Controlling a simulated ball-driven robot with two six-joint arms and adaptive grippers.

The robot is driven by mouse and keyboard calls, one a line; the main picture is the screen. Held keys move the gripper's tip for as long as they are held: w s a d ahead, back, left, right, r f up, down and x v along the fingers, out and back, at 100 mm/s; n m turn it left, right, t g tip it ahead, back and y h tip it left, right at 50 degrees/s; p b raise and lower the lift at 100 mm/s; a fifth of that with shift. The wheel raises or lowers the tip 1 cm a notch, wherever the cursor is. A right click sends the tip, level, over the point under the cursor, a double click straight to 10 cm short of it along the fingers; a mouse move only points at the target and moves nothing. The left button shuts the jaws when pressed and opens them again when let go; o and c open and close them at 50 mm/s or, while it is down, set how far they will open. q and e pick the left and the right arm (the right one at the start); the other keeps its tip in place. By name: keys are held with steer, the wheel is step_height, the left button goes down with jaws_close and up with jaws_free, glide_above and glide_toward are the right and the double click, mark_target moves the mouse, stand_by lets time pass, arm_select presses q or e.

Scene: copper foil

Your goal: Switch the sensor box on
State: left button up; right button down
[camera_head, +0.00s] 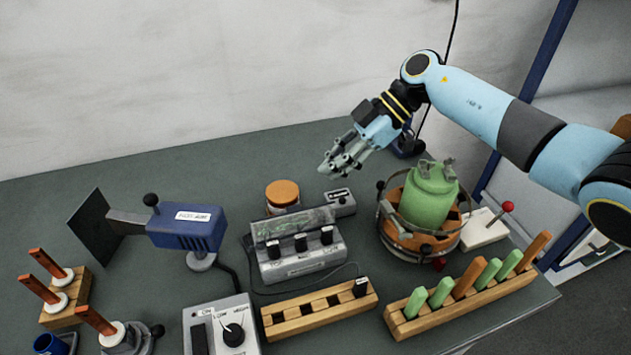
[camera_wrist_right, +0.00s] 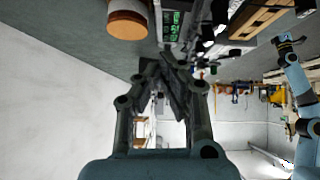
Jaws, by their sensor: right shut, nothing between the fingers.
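A grey box with three black knobs (camera_head: 302,258) and a clear raised cover stands mid-table in the head view. A small grey box with a black top part (camera_head: 340,203) sits just behind it. I cannot tell which is the sensor box. My right gripper (camera_head: 332,170) is shut and empty, in the air above and behind the small box.
An orange-lidded jar (camera_head: 282,193) stands left of the small box. A green canister (camera_head: 430,195) in a round holder stands at the right. A control box with a dial (camera_head: 222,325), wooden racks (camera_head: 320,311) and a blue tool (camera_head: 188,227) occupy the front and left. The back left table is clear.

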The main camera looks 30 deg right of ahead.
arm_select(q)
steer(key=shift+s+d+f+b, duration=0.25)
steer(key=shift+d+f+b, duration=0.35)
steer(key=shift+d, duration=0.3)
arm_select(e)
steer(key=d+r, duration=0.4)
steer(key=d, duration=0.1)
steer(key=shift+s+d, duration=0.15)
steer(key=shift+s, duration=0.25)
steer(key=shift+r, duration=0.1)
arm_select(q)
steer(key=shift+d, duration=0.1)
arm_select(e)
steer(key=shift+d, duration=0.15)
